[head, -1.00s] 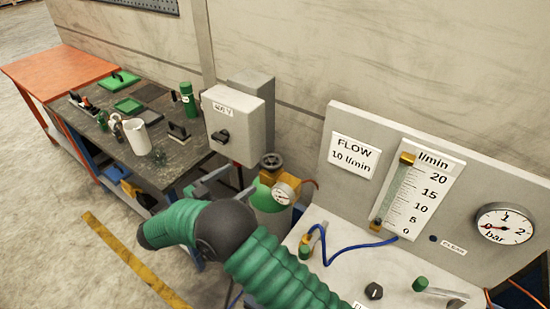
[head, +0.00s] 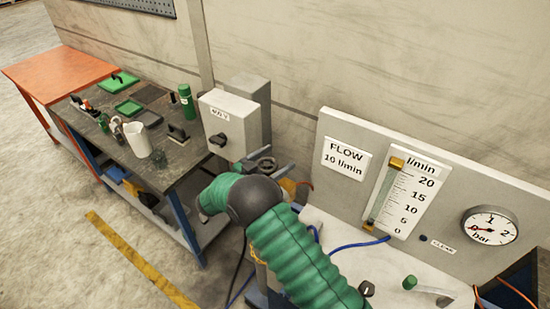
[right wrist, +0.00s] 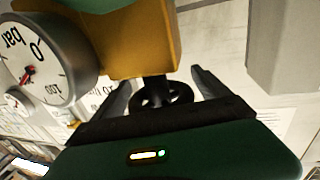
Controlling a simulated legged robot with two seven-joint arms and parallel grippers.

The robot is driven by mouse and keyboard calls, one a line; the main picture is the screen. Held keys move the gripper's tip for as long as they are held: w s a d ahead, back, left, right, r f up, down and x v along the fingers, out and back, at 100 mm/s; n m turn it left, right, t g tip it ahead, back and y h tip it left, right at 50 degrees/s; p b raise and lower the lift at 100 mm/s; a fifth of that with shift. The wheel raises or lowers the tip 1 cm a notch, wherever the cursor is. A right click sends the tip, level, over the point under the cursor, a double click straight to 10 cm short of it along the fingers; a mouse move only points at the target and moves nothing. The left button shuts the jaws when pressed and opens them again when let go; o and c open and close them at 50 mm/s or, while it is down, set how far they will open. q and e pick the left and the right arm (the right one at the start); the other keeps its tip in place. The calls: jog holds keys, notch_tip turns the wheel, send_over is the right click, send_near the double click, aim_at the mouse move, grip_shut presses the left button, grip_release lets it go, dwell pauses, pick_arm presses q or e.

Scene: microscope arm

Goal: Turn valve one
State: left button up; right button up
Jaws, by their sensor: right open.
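A dark handwheel valve (head: 263,164) stands beside the grey switch box in the head view, partly hidden by my right arm. In the right wrist view the black handwheel (right wrist: 165,94) is between my two fingers, below a brass-coloured body (right wrist: 150,45). My right gripper (right wrist: 162,78) is open, one finger on each side of the wheel. I cannot tell whether a finger touches it. In the head view my right gripper (head: 248,168) is mostly behind my green arm. My left gripper is out of view.
A round pressure gauge (right wrist: 45,60) sits close left of the fingers in the wrist view. The grey switch box (head: 228,128) is near my gripper. A flow panel (head: 340,125) stands right, and a dark workbench (head: 168,158) with small items is left.

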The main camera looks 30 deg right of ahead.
jog(key=shift+w+a+r, duration=0.1)
jog(key=shift+a, duration=0.3)
jog(key=c, duration=0.6)
jog(key=shift+d, duration=0.1)
jog(key=c, duration=0.8)
jog(key=shift+r+n+t+p, duration=0.35)
jog(key=shift+n+t, duration=0.15)
jog(key=shift+t, duration=0.2)
jog(key=shift+w+n+t+y, duration=0.15)
jog(key=shift+n+t+y, duration=0.3)
jog(key=shift+t, duration=0.35)
jog(key=n+t+y, duration=0.1)
jog(key=n+t, duration=0.1)
jog(key=t, duration=0.1)
jog(key=shift+w+a+f+n+y, duration=0.2)
jog(key=shift+n+y, duration=0.05)
jog(key=shift+y, duration=0.1)
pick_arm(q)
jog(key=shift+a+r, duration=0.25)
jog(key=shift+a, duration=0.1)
pick_arm(e)
jog(key=shift+w+a+n+t+y, duration=0.1)
jog(key=shift+w+n+t+y, duration=0.1)
jog(key=shift+n+t+y, duration=0.55)
jog(key=shift+h, duration=0.25)
